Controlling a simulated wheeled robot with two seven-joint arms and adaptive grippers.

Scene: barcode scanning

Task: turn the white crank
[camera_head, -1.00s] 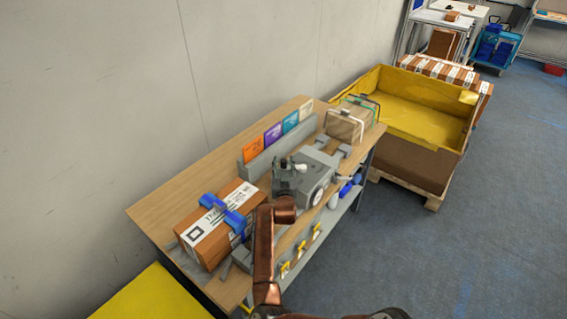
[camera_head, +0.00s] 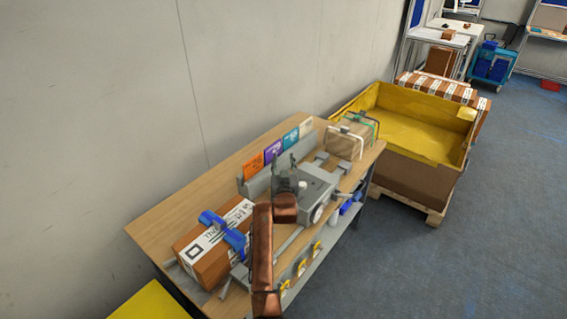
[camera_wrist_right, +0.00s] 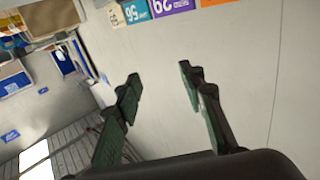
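A grey machine (camera_head: 319,187) stands on the wooden bench, with a pale round wheel (camera_head: 316,215) on its front face. A small white knob (camera_head: 303,187) shows beside my gripper; I cannot tell which of these parts is the crank. My right gripper (camera_head: 286,163) is over the left part of the machine, partly hiding it. In the right wrist view the gripper (camera_wrist_right: 160,77) has its two dark green fingers spread, with nothing between them. The crank does not show clearly there. My left gripper is out of view.
On the bench (camera_head: 160,215), a carton (camera_head: 203,265) in a blue clamp lies left and a strapped box (camera_head: 345,143) right. Coloured cards (camera_head: 272,149) stand behind. A yellow-lined bin (camera_head: 410,128) is beyond. The wall borders the back; floor at right is clear.

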